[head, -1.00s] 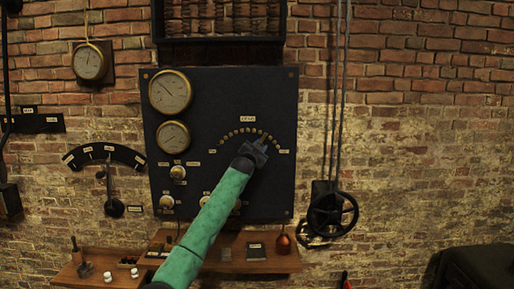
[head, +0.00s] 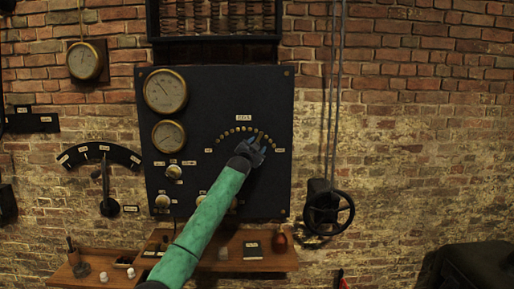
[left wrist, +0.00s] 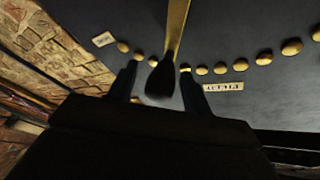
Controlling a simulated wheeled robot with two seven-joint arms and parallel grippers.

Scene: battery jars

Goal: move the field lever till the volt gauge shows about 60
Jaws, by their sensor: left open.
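The dark panel (head: 215,200) hangs on the brick wall with an arc of brass studs (head: 228,132). In the left wrist view a brass lever with a dark knob (left wrist: 160,82) reaches down over the studs. My left gripper (head: 258,143) is open at the arc, right of its middle. In the wrist view its fingers (left wrist: 158,88) stand either side of the knob, with gaps visible. Two round gauges sit at the panel's left, an upper one (head: 165,91) and a lower one (head: 168,136). Their lettering is too small to read, so I cannot tell which shows volts. My right gripper is out of view.
A quadrant switch (head: 104,170) and another round gauge (head: 86,61) are on the wall at left. A handwheel (head: 328,213) is right of the panel. A wooden shelf (head: 215,265) with small items runs below. My left arm crosses the panel's lower part.

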